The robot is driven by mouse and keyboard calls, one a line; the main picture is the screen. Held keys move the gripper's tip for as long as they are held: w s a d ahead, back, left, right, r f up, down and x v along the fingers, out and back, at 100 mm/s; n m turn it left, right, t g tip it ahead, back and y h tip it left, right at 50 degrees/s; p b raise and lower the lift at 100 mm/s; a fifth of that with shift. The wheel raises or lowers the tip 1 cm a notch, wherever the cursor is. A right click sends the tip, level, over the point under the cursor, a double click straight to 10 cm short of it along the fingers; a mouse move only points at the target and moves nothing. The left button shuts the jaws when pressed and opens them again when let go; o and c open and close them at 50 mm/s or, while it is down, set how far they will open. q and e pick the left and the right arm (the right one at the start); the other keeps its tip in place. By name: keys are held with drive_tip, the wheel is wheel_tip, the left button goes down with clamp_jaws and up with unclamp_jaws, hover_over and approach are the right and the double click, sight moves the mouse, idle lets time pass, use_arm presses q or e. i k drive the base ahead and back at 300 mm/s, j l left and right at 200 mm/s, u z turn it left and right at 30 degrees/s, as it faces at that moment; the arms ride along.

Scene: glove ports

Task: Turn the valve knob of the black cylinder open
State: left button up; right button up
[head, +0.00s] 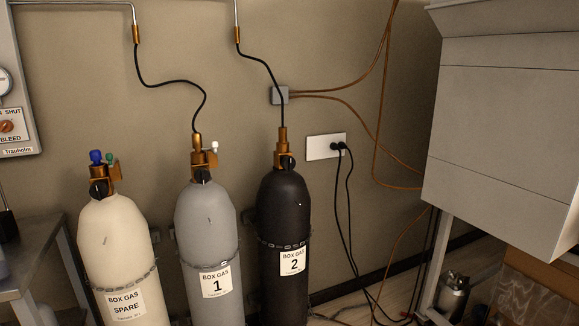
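The black cylinder (283,213) stands upright against the wall, the rightmost of three, with a white label reading "BOX GAS 2" (292,262). A brass valve (281,147) sits on its top, with a black round knob (288,162) at the front. A black hose (275,80) runs from the valve up to a brass fitting on the wall pipe. The knob is small and its turn position cannot be told. Neither of my grippers shows in the head view.
A grey cylinder (205,225) labelled 1 and a cream cylinder (114,240) labelled SPARE stand to the left. A wall socket (325,147) with black cables is at the right. A large grey cabinet (500,120) fills the far right; a table (35,255) is at the left edge.

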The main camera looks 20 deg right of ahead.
sight(288, 163)
drive_tip(key=i+l+u, duration=0.1)
drive_tip(key=l, duration=0.25)
drive_tip(key=i+l, duration=0.25)
drive_tip(key=i+l+u, duration=0.15)
drive_tip(key=l, duration=0.3)
drive_tip(key=i+l+u, duration=0.1)
drive_tip(key=l, duration=0.3)
drive_tip(key=i+l, duration=0.25)
drive_tip(key=l, duration=0.15)
drive_tip(key=j+u, duration=0.05)
